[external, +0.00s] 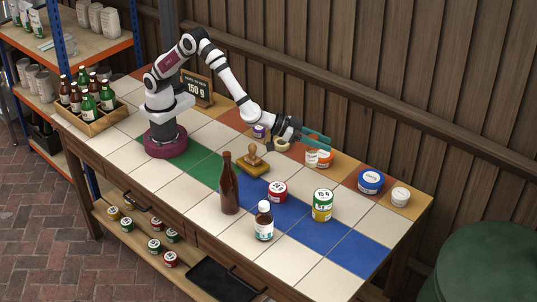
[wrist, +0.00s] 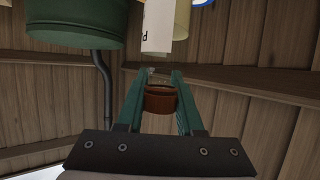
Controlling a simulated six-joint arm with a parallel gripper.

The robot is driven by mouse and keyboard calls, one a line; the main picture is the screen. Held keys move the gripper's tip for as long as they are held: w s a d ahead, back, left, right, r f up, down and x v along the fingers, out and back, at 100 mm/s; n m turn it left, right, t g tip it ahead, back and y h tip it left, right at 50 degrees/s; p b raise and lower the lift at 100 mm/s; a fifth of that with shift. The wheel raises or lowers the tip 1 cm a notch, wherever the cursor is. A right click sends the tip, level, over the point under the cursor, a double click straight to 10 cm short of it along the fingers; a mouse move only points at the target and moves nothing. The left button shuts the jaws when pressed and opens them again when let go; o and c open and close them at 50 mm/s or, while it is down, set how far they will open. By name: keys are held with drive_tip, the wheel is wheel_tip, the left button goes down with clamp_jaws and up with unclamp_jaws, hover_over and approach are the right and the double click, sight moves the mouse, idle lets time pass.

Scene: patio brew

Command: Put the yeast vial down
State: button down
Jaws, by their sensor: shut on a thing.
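My gripper (external: 318,138) is over the back of the table, with its teal fingers reaching to the right. In the wrist view my gripper (wrist: 160,82) is shut on the brown top of the yeast vial (wrist: 160,98).
A blue tin (external: 370,181) and a white jar (external: 400,196) stand further right. A stamp (external: 254,161), brown bottle (external: 229,185) and green-yellow tin (external: 322,205) stand nearer the front.

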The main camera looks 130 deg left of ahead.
drive_tip(key=w+a+f, duration=0.1)
drive_tip(key=a+f, duration=0.1)
drive_tip(key=f, duration=0.2)
drive_tip(key=w+a+f+n+g+y, duration=0.1)
drive_tip(key=a+f, duration=0.2)
drive_tip(key=f, duration=0.2)
drive_tip(key=w+a+f+n+y, duration=0.1)
drive_tip(key=a+f, duration=0.2)
drive_tip(key=f, duration=0.2)
drive_tip(key=shift+w+a+f, duration=0.1)
drive_tip(key=shift+w+a, duration=0.1)
drive_tip(key=shift+a, duration=0.05)
drive_tip(key=shift+f, duration=0.15)
drive_tip(key=c, duration=0.5)
unclamp_jaws()
drive_tip(key=shift+c, duration=0.2)
